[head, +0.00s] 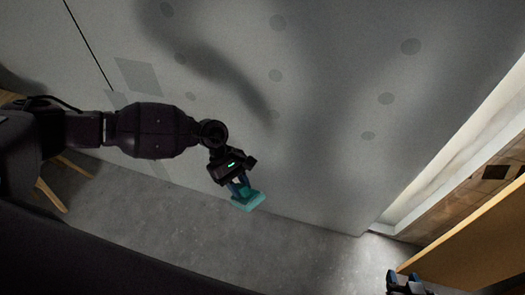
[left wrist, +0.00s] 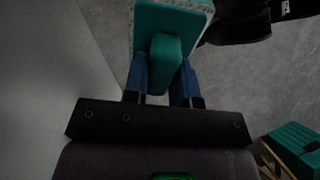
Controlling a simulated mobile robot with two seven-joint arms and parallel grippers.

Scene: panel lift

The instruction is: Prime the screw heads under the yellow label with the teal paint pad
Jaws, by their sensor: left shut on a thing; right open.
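The teal paint pad (head: 249,202) is held by my left gripper (head: 240,186), in front of the lower part of the grey wall panel (head: 300,120). In the left wrist view the blue fingers of the left gripper (left wrist: 165,82) are shut on the handle of the teal pad (left wrist: 172,18). Its pale working face is mostly turned away. Several round grey spots, one of them a darker spot (head: 411,46), show on the panel; I cannot tell whether they are screw heads. No yellow label is visible. My right gripper (head: 407,283) is open and empty at the lower right.
A wooden board (head: 470,245) stands at the lower right, close to my right gripper. A framed opening (head: 460,175) lies right of the panel. Wooden legs (head: 50,195) show at the left. A teal box (left wrist: 295,148) shows in the left wrist view. The grey floor (head: 300,255) is clear below the panel.

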